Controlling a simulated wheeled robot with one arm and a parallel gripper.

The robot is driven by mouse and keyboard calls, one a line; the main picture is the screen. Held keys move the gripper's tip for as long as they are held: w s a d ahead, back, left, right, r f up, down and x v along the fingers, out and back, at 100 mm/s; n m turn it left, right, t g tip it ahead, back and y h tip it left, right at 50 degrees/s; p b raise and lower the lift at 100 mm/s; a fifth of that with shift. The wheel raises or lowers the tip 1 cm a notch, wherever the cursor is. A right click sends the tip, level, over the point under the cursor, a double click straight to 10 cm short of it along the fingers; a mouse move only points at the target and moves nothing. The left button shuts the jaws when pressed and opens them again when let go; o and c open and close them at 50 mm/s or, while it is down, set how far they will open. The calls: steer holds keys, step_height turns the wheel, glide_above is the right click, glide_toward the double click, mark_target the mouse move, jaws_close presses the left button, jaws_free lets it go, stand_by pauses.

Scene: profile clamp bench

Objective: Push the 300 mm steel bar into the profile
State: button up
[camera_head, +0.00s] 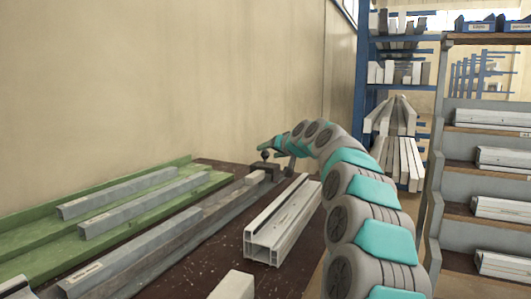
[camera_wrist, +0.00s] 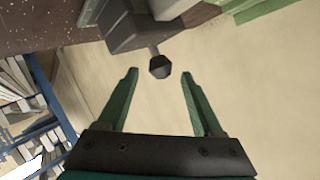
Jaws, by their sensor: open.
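My gripper (camera_head: 281,150) is at the far end of the bench, beside the clamp (camera_head: 267,170). In the wrist view my gripper (camera_wrist: 158,78) is open, with a dark round knob (camera_wrist: 160,67) on a short stem between its fingertips; contact cannot be told. Two grey steel bars (camera_head: 130,190) (camera_head: 145,203) lie on the green tray (camera_head: 40,243) at left. A long grey piece with a label (camera_head: 150,250) runs along the bench towards the clamp. A white, slotted profile (camera_head: 290,215) lies to its right. Which bar is 300 mm long cannot be read.
The brown bench top (camera_head: 190,287) has free room around the white profile. A pale block (camera_head: 233,286) stands at the near edge. A beige wall (camera_head: 160,80) rises behind the tray. Shelves of profiles (camera_head: 500,208) stand at right, with a blue rack (camera_head: 367,70) behind.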

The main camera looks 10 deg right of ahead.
mark_target(268, 152)
steer(key=shift+x, duration=1.75)
steer(key=shift+c, duration=0.2)
jaws_close()
